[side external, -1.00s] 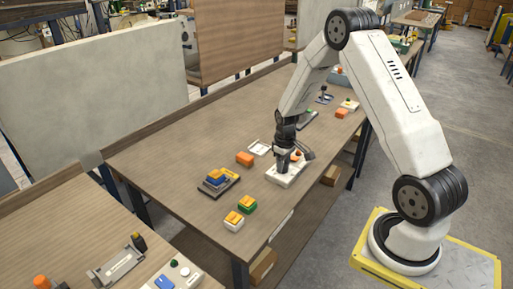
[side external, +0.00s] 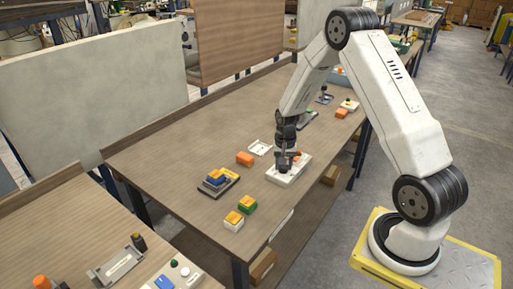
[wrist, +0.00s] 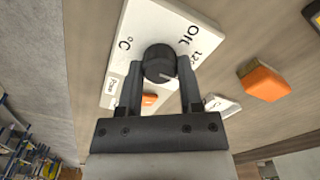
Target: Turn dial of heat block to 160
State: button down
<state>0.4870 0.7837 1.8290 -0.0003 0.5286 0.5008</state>
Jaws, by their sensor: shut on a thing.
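The heat block (side external: 281,176) is a white box near the front edge of the bench, under my gripper. The black round dial (wrist: 160,64) sits on this top. My gripper (wrist: 160,82) is shut on the dial, with one finger on each side of it. In the side view my gripper (side external: 285,165) is over the block and hides the dial. The 160 mark cannot be seen.
A dark tray with blue and yellow pieces (side external: 217,182) is to the left.

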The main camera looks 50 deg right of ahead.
jog(key=m, duration=0.4)
dwell(0.4)
jog(key=shift+c, duration=1.3)
grip_release()
jog(key=shift+r, duration=0.1)
jog(key=shift+r, duration=3.85)
